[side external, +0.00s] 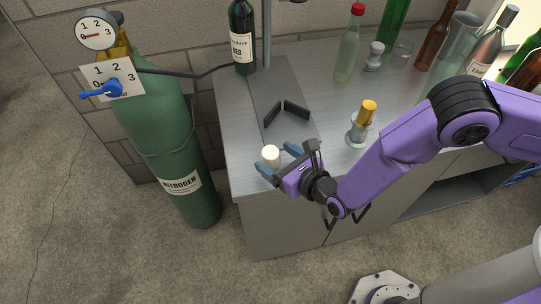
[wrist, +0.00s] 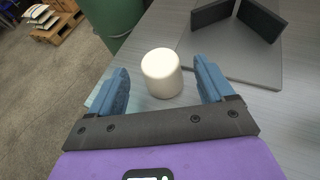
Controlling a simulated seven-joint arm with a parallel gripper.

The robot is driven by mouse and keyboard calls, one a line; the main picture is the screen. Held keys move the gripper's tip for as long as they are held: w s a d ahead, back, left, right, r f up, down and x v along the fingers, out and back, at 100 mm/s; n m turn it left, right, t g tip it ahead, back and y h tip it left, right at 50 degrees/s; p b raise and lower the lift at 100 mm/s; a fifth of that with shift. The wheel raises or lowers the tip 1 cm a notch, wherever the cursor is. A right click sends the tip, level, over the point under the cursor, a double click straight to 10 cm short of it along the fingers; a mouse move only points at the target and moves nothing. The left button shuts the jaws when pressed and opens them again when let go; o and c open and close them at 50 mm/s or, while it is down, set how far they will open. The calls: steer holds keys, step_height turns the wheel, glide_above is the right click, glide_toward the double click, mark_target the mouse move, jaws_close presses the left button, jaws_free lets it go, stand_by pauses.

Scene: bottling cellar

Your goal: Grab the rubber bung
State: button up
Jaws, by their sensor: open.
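The rubber bung (side external: 270,156) is a short off-white cylinder standing upright on the grey metal worktop near its front left corner. It also shows in the wrist view (wrist: 161,74), in the gap between the blue fingers. My gripper (side external: 277,158) is open, with one finger on either side of the bung. In the wrist view my gripper (wrist: 161,80) shows gaps between the bung and both fingers, so neither appears to touch it. The bung sits toward the fingertip end of the gap. Nothing hides its top.
A grey plate with a dark V-shaped bracket (side external: 287,112) lies behind the bung. A dark wine bottle (side external: 242,40) stands at the back left. A gold-topped item (side external: 366,115) and several bottles stand to the right. A green nitrogen cylinder (side external: 165,130) stands left of the worktop.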

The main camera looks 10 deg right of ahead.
mark_target(276, 158)
steer(key=shift+x, duration=1.65)
steer(key=c, duration=1.1)
steer(key=shift+r, duration=0.1)
